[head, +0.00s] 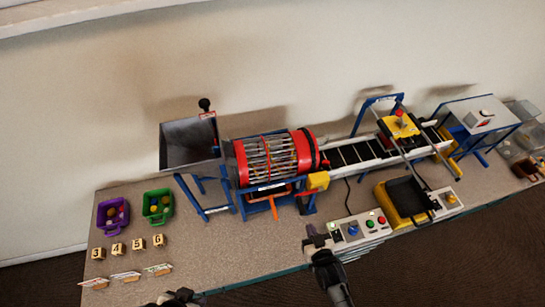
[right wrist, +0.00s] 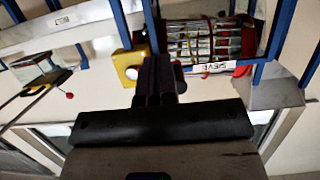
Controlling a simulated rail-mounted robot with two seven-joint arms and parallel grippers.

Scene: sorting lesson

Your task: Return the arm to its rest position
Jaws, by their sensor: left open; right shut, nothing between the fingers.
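My right gripper (head: 316,238) is over the front part of the table, left of the control box with coloured buttons (head: 358,228). Its fingers are together and hold nothing. In the right wrist view the shut fingers (right wrist: 157,75) stand in front of the sieve drum. My left gripper (head: 180,296) shows only in part at the bottom edge of the head view, near the table's front edge. It is open, and no object shows in it.
The red-ended sieve drum (head: 272,158) stands mid-table, with a grey hopper (head: 190,143) at its left and a conveyor (head: 355,154) at its right. A purple bin (head: 113,213), a green bin (head: 158,205) and numbered blocks (head: 118,249) occupy the left end. A yellow-edged black tray (head: 405,203) is at right.

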